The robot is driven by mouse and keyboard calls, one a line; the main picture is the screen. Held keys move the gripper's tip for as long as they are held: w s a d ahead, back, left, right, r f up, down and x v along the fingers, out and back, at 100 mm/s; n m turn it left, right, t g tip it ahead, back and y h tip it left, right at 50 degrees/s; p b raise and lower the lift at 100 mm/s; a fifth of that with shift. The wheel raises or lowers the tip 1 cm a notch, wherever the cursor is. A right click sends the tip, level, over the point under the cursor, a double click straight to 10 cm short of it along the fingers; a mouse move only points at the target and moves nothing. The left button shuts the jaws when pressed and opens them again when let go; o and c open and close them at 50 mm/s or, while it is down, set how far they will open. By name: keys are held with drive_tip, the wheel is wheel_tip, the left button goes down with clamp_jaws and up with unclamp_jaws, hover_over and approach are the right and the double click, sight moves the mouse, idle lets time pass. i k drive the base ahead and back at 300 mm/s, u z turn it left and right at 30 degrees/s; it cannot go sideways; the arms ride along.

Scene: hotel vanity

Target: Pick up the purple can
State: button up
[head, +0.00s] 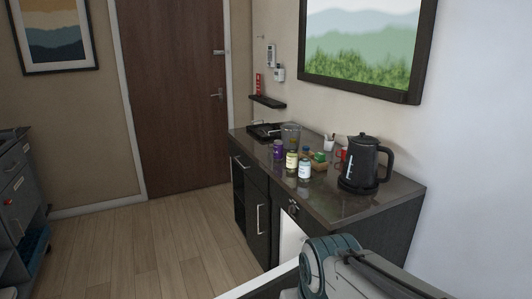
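The purple can (278,150) is small in the head view. It stands upright on the dark vanity counter (336,204), towards the left side of a group of small items. Two pale-labelled bottles, one yellowish (292,160) and one white (305,168), stand close to its right. Part of my arm shows at the bottom right, in front of the counter and well short of the can. My gripper's fingers are not in view.
A black kettle (362,165) stands at the counter's near right. A clear bucket (291,134) and black tray (263,131) are at the back. A cart (20,195) stands at far left. Wood floor (145,250) is open between cart and vanity.

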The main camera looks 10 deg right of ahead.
sight(278, 144)
drive_tip(key=u, duration=1)
drive_tip(key=k, duration=1.25)
drive_tip(key=u, duration=0.85)
drive_tip(key=i, duration=0.9)
drive_tip(key=z, duration=0.5)
drive_tip(key=i, duration=1.75)
drive_tip(key=z, duration=0.8)
drive_tip(key=i, duration=1.35)
drive_tip(key=z, duration=1.5)
drive_tip(key=i, duration=1.3)
drive_tip(key=z, duration=0.95)
